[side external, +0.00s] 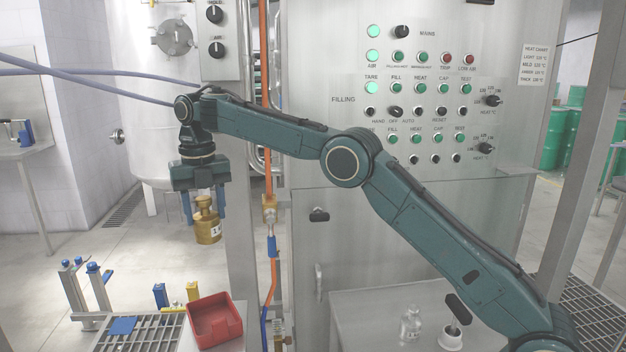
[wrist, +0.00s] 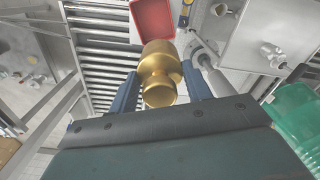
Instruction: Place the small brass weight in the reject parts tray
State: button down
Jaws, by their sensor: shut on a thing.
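The small brass weight (side external: 208,228) hangs from my gripper (side external: 203,205) in the side view, held by its narrow knob end with the wider body below. In the wrist view the weight (wrist: 160,72) sits between the two blue fingers of my gripper (wrist: 160,90), which is shut on it. The red reject parts tray (side external: 214,320) is well below the weight and slightly to its right in the side view. The tray (wrist: 152,20) also shows in the wrist view, beyond the weight. The part of the tray that I can see looks empty.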

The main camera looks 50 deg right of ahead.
aim_at(202, 234)
jog(key=shift+a, duration=0.85)
jog(key=shift+d+f, duration=0.1)
jog(key=shift+f, duration=2.35)
jog(key=shift+f, duration=0.15)
notch_tip(202, 234, down, 15)
jog(key=shift+f, duration=0.2)
jog(key=shift+f, duration=0.15)
jog(key=shift+f, duration=2)
jog(key=shift+f, duration=0.1)
jog(key=c, duration=0.7)
grip_release()
jog(key=shift+f, duration=0.2)
jog(key=shift+o, duration=0.3)
